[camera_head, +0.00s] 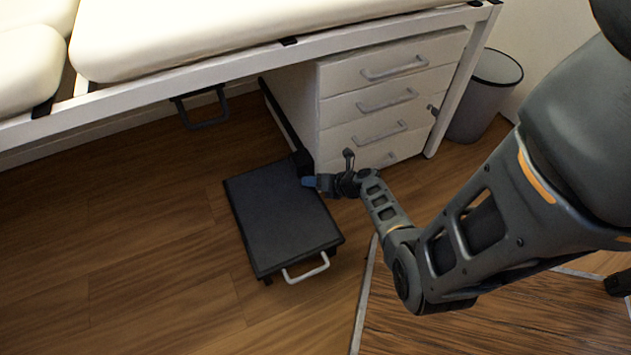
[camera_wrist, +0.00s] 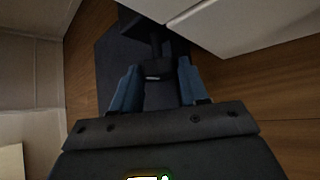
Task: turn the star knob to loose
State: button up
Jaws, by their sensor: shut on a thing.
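My gripper (camera_head: 308,182) reaches down to the far right corner of a dark flat platform on the floor. In the wrist view its two blue fingers (camera_wrist: 156,84) stand on either side of a dark part, which I take to be the star knob (camera_wrist: 153,70), and are shut on it. The knob's star shape and any loose or tight marking cannot be made out. In the head view the knob is largely hidden by my gripper, beside a black fitting (camera_head: 301,160) at the platform's corner.
The black platform (camera_head: 280,215) has a white handle (camera_head: 306,268) at its near end. A white drawer cabinet (camera_head: 385,100) stands close behind my gripper, under a padded couch (camera_head: 200,35). A grey bin (camera_head: 478,105) is at right. Wooden floor (camera_head: 150,240) is clear at left.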

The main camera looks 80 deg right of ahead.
jog(key=shift+r+p, duration=0.2)
jog(key=shift+p, duration=0.35)
jog(key=shift+w+a+r+g+p, duration=0.1)
jog(key=shift+g+p, duration=0.2)
jog(key=shift+p, duration=0.2)
jog(key=n+g+h+p, duration=0.1)
jog(key=p, duration=0.2)
jog(key=shift+w+a+r+p, duration=0.1)
jog(key=shift+r+p, duration=0.05)
jog(key=shift+p, duration=0.2)
jog(key=shift+f+n+g+h+p, duration=0.25)
jog(key=shift+n+g+h+p, duration=0.5)
jog(key=shift+g+p, duration=0.35)
jog(key=shift+w+a+f+n+g+h+p, duration=0.1)
jog(key=shift+n+g+h+p, duration=0.25)
jog(key=shift+g+h+p, duration=0.25)
jog(key=shift+f+n+g+h+p, duration=0.1)
jog(key=shift+n+g+h+p, duration=0.25)
jog(key=shift+p, duration=0.3)
jog(key=o, duration=1.1)
jog(key=shift+r, duration=0.1)
jog(key=shift+c, duration=0.2)
